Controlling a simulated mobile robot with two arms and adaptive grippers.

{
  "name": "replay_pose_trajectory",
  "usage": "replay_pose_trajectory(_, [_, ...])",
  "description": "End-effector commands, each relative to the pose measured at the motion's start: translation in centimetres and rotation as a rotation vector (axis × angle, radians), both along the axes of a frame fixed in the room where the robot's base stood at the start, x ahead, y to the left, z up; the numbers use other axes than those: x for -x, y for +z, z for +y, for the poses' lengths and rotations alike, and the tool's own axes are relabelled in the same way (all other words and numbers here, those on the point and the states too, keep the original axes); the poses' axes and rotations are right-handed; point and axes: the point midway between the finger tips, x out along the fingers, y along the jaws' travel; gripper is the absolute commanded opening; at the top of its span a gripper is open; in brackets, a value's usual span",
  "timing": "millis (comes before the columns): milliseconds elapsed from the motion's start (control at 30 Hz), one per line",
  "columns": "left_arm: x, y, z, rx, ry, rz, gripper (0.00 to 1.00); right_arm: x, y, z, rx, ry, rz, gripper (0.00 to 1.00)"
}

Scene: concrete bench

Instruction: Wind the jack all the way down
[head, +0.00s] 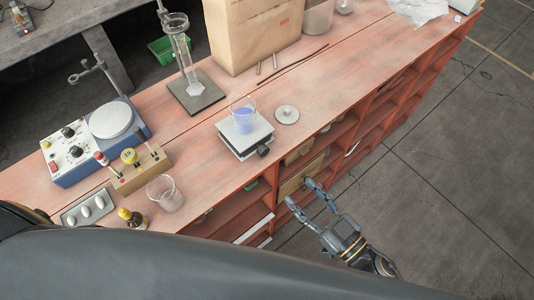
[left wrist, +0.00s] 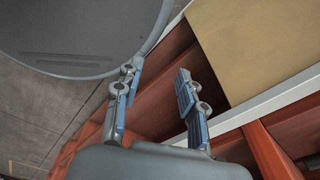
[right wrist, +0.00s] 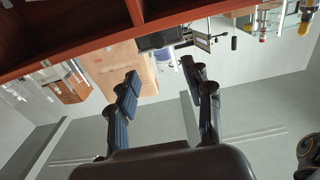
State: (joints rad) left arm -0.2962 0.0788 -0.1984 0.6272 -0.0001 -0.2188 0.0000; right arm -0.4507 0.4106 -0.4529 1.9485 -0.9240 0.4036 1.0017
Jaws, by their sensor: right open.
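The jack (head: 254,137) is a small lab jack with a pale top plate, near the front edge of the red bench in the head view. A beaker of blue liquid (head: 243,116) stands upright on it. Its dark knob (head: 263,151) faces the front edge. The gap below the top plate is hard to judge. My right gripper (head: 299,192) is open and empty, beyond the front edge and below the knob, apart from it. Its open fingers also show in the right wrist view (right wrist: 160,72). My left gripper (left wrist: 157,84) is open and empty beside the shelves.
A round steel weight or lid (head: 287,114) lies right of the jack. A cylinder on a stand (head: 196,98) is behind it. A hotplate (head: 92,144), bottle rack (head: 141,168) and empty beaker (head: 164,193) are at left. A carton (head: 252,35) stands behind. Open shelves lie below.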

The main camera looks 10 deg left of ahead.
Motion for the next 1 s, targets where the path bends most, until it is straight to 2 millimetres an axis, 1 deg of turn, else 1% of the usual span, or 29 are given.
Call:
replay_pose_trajectory(67, [-0.5, 0.4, -0.5, 0.007, 0.0, -0.007, 0.4, -0.6, 0.4, 0.7, -0.003, 0.001, -0.004, 0.5])
replay_pose_trajectory(200, [-0.4, 1.1, -0.8, 0.009, -0.002, -0.005, 0.4, -2.1, 0.5, 2.7, -0.005, 0.0, -0.004, 0.5])
replay_pose_trajectory(400, [0.4, 1.9, -0.4, 0.004, -0.003, 0.008, 0.4, -4.9, 0.5, 6.1, -0.003, -0.002, -0.004, 0.5])
replay_pose_trajectory(600, [1.2, 2.2, 0.3, -0.005, -0.004, 0.02, 0.4, -7.0, 0.3, 9.0, -0.004, -0.001, -0.002, 0.5])
replay_pose_trajectory(800, [1.1, 2.3, 0.3, -0.004, -0.003, 0.019, 0.4, -8.2, 0.1, 10.4, -0.002, -0.002, -0.001, 0.5])
replay_pose_trajectory(1000, [1.0, 2.3, 0.3, -0.005, -0.002, 0.016, 0.4, -8.4, 0.1, 10.7, -0.002, -0.002, -0.001, 0.5])
